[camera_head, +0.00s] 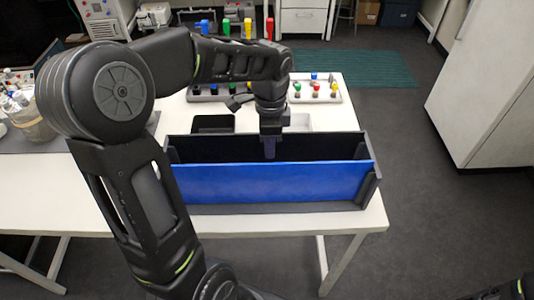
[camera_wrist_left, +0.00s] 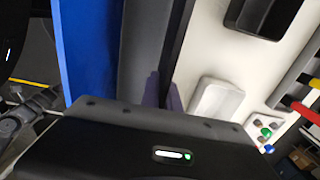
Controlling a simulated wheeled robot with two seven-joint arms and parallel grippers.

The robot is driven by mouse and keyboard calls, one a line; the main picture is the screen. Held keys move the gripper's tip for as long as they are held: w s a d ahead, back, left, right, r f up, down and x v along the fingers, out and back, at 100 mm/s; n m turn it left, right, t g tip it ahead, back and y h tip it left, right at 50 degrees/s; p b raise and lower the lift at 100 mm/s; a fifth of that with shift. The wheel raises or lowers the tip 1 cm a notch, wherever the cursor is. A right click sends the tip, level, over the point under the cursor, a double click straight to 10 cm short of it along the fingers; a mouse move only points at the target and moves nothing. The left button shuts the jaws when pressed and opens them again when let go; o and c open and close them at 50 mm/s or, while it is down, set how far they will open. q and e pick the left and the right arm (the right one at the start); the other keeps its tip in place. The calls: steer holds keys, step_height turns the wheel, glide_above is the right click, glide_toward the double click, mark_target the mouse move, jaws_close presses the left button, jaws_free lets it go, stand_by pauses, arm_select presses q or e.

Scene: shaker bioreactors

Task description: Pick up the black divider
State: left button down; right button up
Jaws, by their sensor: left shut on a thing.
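A black divider (camera_head: 215,148) stands upright along the back of a grey open-topped rack (camera_head: 372,190), behind a blue panel (camera_head: 270,183). In the left wrist view the divider (camera_wrist_left: 180,35) is a thin dark edge, with the blue panel (camera_wrist_left: 88,50) to its left. My left gripper (camera_head: 270,147) points down onto the middle of the divider. Its two fingers (camera_wrist_left: 164,92) sit on either side of the divider's top edge, shut on it. The lower part of the divider is hidden behind the blue panel. My right gripper does not show.
The rack stands near the front right of a white table (camera_head: 90,200). Behind it are a small black tray (camera_head: 212,123), a white tray (camera_head: 298,122) and a rack of coloured-capped items (camera_head: 316,90). A white cabinet (camera_head: 490,90) stands at the right, with open floor before it.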

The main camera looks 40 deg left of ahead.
arm_select(q)
steer(key=shift+r, duration=0.1)
stand_by(0.6)
step_height(320, 180, up, 9)
steer(key=shift+r, duration=0.1)
step_height(320, 180, up, 9)
steer(key=p, duration=0.6)
steer(key=shift+f, duration=0.25)
stand_by(0.4)
